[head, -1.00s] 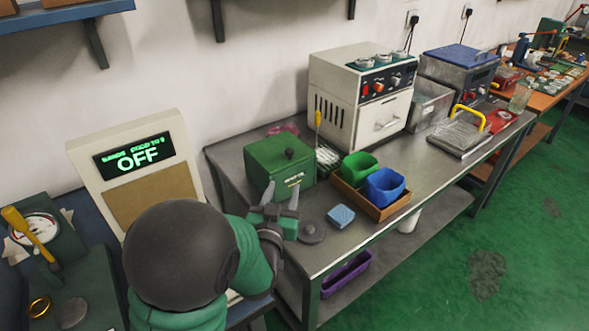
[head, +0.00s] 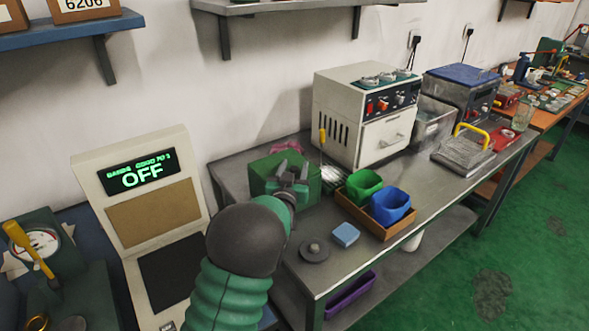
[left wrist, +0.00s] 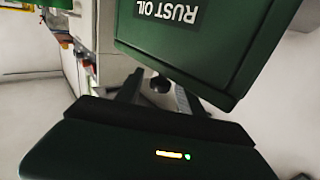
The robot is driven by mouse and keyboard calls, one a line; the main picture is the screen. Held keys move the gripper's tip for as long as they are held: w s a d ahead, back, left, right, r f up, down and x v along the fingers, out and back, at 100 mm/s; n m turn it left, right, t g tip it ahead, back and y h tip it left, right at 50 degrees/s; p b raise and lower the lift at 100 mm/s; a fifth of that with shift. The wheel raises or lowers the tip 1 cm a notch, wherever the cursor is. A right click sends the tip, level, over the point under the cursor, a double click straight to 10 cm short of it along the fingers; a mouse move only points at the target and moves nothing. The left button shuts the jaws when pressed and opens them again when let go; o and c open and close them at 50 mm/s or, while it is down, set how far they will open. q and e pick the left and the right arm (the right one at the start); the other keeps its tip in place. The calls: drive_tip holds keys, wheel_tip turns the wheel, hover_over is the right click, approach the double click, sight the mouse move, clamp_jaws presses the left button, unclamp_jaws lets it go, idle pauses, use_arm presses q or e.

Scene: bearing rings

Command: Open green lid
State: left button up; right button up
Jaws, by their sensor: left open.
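The green box (head: 262,173) with its green lid stands on the left part of the metal bench. In the left wrist view the box (left wrist: 205,60) fills the upper right, its "RUST OIL" label upside down. My left gripper (head: 292,168) is open at the top front of the box and partly hides it in the head view. In the left wrist view a dark round knob (left wrist: 160,84) shows between the two dark fingers. The fingers look apart from the knob, but I cannot tell about contact. The lid looks closed. My right gripper is not in view.
A grey disc with a knob (head: 314,249) and a blue block (head: 345,234) lie in front of the box. A wooden tray (head: 408,235) with green and blue bins stands to the right. Behind is a white oven (head: 340,120). A panel reading OFF (head: 150,205) stands left.

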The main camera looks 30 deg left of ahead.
use_arm(q)
drive_tip(key=shift+a, duration=0.15)
drive_tip(key=shift+c, duration=0.5)
drive_tip(key=shift+d, duration=0.2)
clamp_jaws()
idle(0.5)
